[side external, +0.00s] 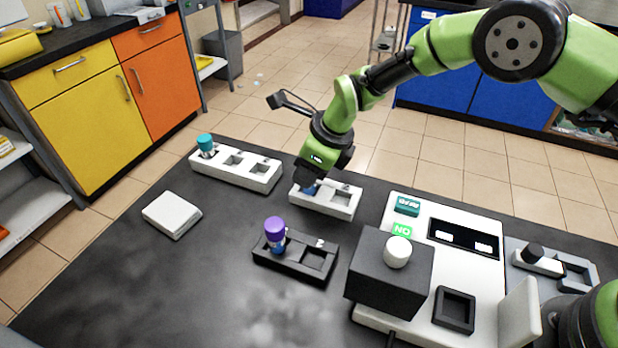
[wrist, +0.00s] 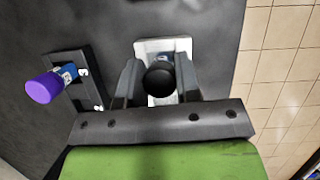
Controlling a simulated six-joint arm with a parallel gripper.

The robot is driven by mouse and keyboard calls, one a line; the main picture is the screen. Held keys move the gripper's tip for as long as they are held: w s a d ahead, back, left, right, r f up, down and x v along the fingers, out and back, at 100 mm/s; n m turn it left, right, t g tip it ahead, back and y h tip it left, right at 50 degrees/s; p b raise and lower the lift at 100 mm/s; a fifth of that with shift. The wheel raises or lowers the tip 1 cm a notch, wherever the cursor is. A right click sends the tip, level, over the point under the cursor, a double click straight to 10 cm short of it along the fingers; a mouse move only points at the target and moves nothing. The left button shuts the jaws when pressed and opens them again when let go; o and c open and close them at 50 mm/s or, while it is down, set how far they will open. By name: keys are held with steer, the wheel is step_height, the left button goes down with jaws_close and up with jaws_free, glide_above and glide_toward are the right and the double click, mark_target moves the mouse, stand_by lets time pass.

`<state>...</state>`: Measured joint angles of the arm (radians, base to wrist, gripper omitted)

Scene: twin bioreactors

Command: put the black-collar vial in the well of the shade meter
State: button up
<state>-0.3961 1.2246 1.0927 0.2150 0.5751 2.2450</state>
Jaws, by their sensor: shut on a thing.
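The black-collar vial shows its round black cap (wrist: 159,78) in the wrist view, with a bit of blue below it. My gripper (side external: 312,180) is shut on this vial, one finger on each side of the cap. In the side view the gripper is at the left end of a small white rack (side external: 340,203); only a blue patch of the vial shows under it. I cannot tell whether the vial still sits in the rack. The shade meter appears to be the white instrument (side external: 413,268) with a green "NO" display and a square black well (side external: 455,309).
A purple-capped vial (side external: 275,233) stands in a black rack (side external: 296,262). A teal-capped vial (side external: 206,145) stands in a long white rack (side external: 246,172). A black block (side external: 388,287) with a white knob and an upright white flap (side external: 520,314) flank the well. A white pad (side external: 171,214) lies left.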

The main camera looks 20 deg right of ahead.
steer(key=shift+r, duration=0.1)
step_height(320, 180, up, 18)
steer(key=n+g+h, duration=0.6)
steer(key=n+h, duration=0.1)
steer(key=n, duration=2.8)
glide_above(472, 312)
steer(key=w+a, duration=0.1)
step_height(472, 312, down, 4)
step_height(472, 312, down, 11)
steer(key=shift+w+a+f, duration=0.1)
steer(key=shift+w+a, duration=0.05)
steer(key=shift+f, duration=0.1)
